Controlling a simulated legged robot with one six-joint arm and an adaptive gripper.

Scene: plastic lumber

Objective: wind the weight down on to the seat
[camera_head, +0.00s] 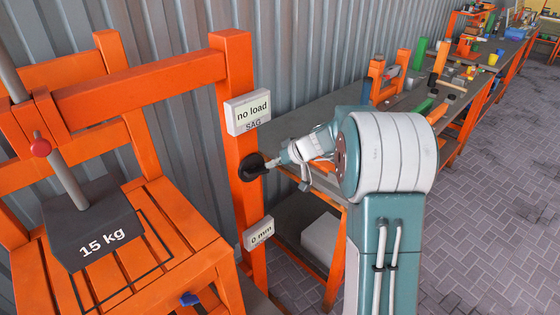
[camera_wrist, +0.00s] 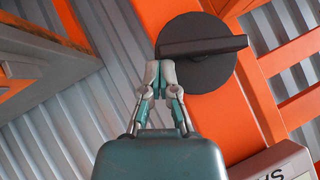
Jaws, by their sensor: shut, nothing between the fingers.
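The dark grey weight (camera_head: 92,226), marked "15 kg", hangs on a grey rod (camera_head: 67,170) over the orange slatted seat (camera_head: 188,226). A dark square outline on the slats shows partly beside and below it. Any gap beneath the weight is hard to judge. A black round knob (camera_head: 251,170) is on the orange post. In the wrist view the knob (camera_wrist: 195,75) is a disc with a raised bar (camera_wrist: 205,46) across it. My gripper (camera_head: 273,163) is at the knob. In the wrist view its fingertips (camera_wrist: 160,68) are together just below the bar's left end, with nothing between them; contact is unclear.
Signs on the post read "no load" (camera_head: 249,108), with "SAG" below, and "0 mm" (camera_head: 259,232). A red ball (camera_head: 40,146) is by the rod. A grey bench (camera_head: 325,118) stands behind my arm. The paved floor (camera_head: 500,190) at right is clear.

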